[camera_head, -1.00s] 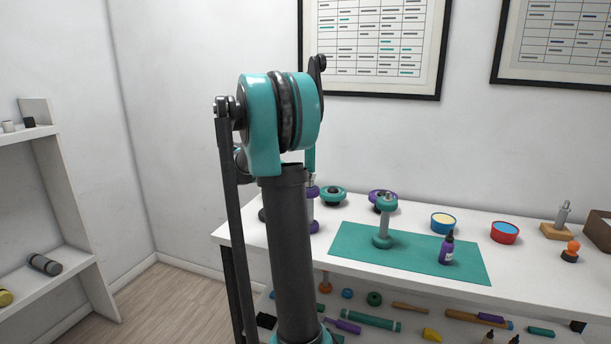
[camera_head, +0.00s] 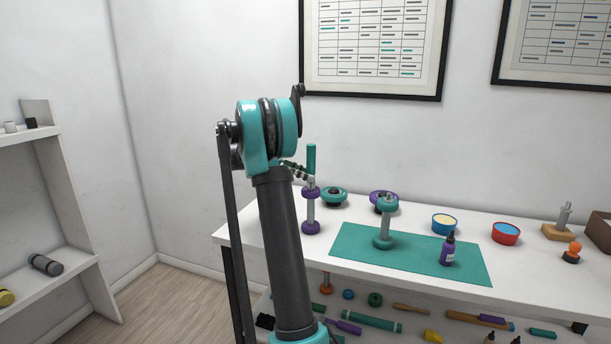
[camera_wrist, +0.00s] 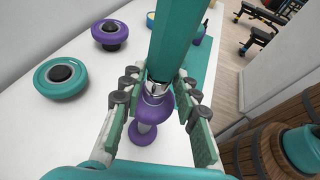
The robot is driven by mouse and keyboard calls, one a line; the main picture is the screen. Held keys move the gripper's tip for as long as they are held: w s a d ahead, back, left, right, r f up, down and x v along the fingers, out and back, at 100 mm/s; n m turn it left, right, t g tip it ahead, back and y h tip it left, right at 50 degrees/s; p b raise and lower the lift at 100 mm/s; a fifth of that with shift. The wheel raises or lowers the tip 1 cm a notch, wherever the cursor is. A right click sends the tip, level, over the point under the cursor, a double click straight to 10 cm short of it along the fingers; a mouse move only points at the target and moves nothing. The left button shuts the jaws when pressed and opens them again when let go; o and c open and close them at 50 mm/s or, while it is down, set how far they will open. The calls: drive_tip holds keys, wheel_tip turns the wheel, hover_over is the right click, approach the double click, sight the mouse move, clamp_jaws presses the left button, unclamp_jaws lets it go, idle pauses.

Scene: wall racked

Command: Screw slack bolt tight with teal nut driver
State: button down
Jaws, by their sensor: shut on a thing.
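My gripper (camera_wrist: 156,90) is shut on the teal nut driver (camera_wrist: 180,42), which also stands upright in the head view (camera_head: 311,158). The driver's silver socket end points down at the top of a spool-shaped purple-and-grey stand (camera_wrist: 152,108), which is at the left of the bench in the head view (camera_head: 310,212). The socket appears to sit on or just above the stand's purple upper disc. It covers whatever bolt is there, so contact cannot be told. A similar teal-and-grey stand (camera_head: 384,224) has a small metal bolt end on top.
The white bench (camera_head: 530,275) carries a teal mat (camera_head: 350,250), with a purple bottle (camera_head: 447,248) on it. Teal (camera_head: 334,196) and purple (camera_wrist: 108,33) wheel-like rings lie behind. Two bowls (camera_head: 444,223) stand farther right. A shelf below holds several tools.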

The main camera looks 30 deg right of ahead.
wheel_tip(320, 180, up, 7)
drive_tip(key=shift+f, duration=0.15)
idle(0.7)
drive_tip(key=n+t, duration=0.2)
drive_tip(key=t, duration=0.1)
drive_tip(key=n+t+h, duration=0.1)
drive_tip(key=n+t, duration=0.1)
drive_tip(key=n, duration=0.1)
drive_tip(key=s+n+t+h, duration=0.1)
drive_tip(key=n+t, duration=0.1)
drive_tip(key=t, duration=0.1)
drive_tip(key=shift+s+a+n+t, duration=0.1)
drive_tip(key=shift+a+n+t, duration=0.05)
drive_tip(key=shift+n+t, duration=0.15)
